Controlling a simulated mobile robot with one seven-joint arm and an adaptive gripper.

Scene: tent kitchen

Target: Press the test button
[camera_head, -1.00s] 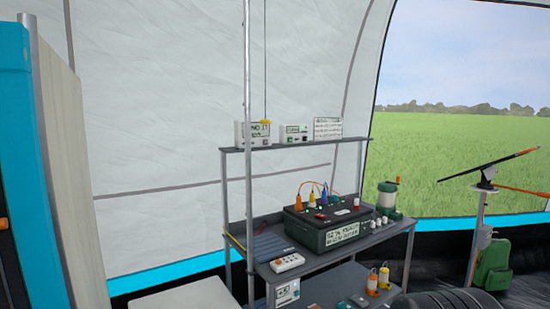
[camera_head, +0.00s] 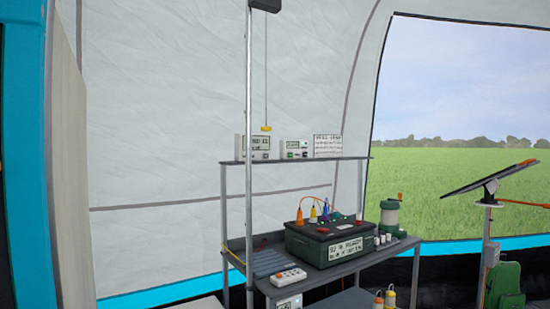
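I cannot single out the test button; the small controls here are too small to read. On the upper shelf (camera_head: 330,159) stand a white box with a display (camera_head: 257,147), a second white box with a display and small buttons (camera_head: 294,150), and a white printed card (camera_head: 328,146). A yellow pull handle (camera_head: 266,128) hangs on a cord just above the first box. A dark green case (camera_head: 326,243) with colored plugs on top and a white label stands on the lower shelf. My gripper is not in view.
A white socket strip (camera_head: 288,276) lies at the lower shelf's front edge. A metal pole (camera_head: 249,120) rises in front of the rack. A tilted solar panel (camera_head: 490,180) stands on the right.

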